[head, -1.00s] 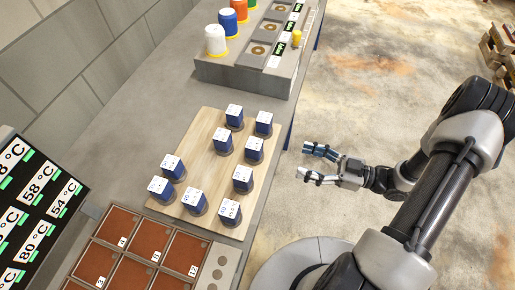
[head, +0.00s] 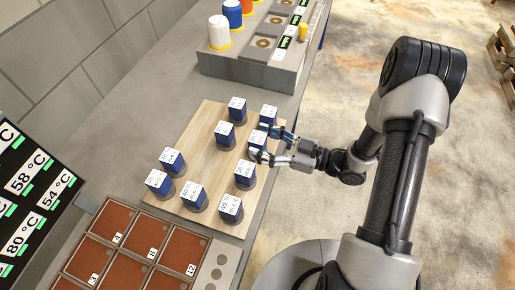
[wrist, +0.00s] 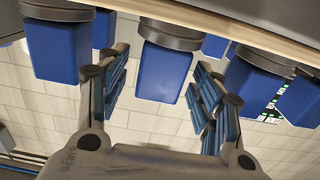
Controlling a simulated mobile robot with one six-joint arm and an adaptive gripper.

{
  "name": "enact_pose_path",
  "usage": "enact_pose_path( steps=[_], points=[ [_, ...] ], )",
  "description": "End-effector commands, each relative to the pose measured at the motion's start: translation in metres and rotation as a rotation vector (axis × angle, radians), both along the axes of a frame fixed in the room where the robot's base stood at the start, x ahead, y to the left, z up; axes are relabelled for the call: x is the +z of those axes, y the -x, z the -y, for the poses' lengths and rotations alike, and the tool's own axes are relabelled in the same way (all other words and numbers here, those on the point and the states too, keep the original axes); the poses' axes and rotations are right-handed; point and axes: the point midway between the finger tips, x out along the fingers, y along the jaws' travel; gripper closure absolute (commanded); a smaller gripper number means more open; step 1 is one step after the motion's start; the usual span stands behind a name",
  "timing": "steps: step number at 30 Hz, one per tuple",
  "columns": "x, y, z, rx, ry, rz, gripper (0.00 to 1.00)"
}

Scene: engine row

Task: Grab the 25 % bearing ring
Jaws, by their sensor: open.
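Several dark blue blocks with white-labelled tops stand on grey round bases on a wooden board (head: 208,150). I cannot make out which label reads 25 %, and I cannot tell which part is a bearing ring. My gripper (head: 263,142) is open at the board's right edge, its fingers reaching to either side of one blue block (head: 257,138), partly hidden by them. In the wrist view, upside down, that block (wrist: 165,68) and its grey base (wrist: 170,33) show between the open fingers (wrist: 158,82), with a gap on both sides.
Neighbouring blocks stand close: one behind (head: 268,114), one in front (head: 245,175). A grey unit (head: 245,72) with brass-coloured rings and coloured caps is at the back. Brown numbered trays (head: 130,240) and a temperature display (head: 35,190) are at front left.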

Motion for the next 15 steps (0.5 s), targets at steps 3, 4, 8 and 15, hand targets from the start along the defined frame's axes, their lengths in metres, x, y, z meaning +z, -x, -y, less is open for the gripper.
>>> enact_pose_path(
  steps=[3,4,8,15],
  points=[
    [0.0003,-0.0008,-0.0021,-0.001,0.000,0.000,0.40],
    [0.0004,-0.0008,-0.0019,-0.001,0.000,0.000,0.40],
    [0.0005,-0.0007,-0.0017,-0.001,0.000,0.000,0.42],
    [0.0004,-0.0008,-0.0015,-0.001,0.000,0.000,0.58]
  ],
)
